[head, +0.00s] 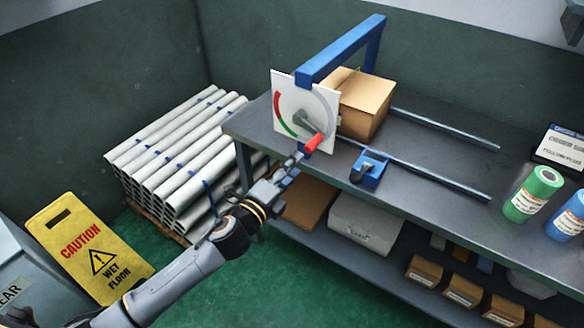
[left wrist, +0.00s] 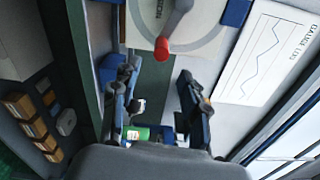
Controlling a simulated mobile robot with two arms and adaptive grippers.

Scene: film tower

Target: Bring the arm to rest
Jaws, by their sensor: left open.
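A white dial panel (head: 292,98) with a red band and a green band stands at the left end of the bench. Its grey lever (head: 302,120) ends in a red knob (head: 314,143) and points down and right. My left gripper (head: 293,162) is open and empty, just below and left of the knob. In the left wrist view the fingers (left wrist: 159,82) stand apart, and the red knob (left wrist: 162,48) shows beyond their tips, not gripped. The lever (left wrist: 179,17) shows above it. My right gripper is in neither view.
A blue frame (head: 345,50) and cardboard box (head: 362,100) stand behind the panel. A blue block (head: 369,170) sits by rails on the grey bench (head: 420,190). Green (head: 532,195) and blue rolls stand at right. A yellow caution sign (head: 88,248) stands near my arm.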

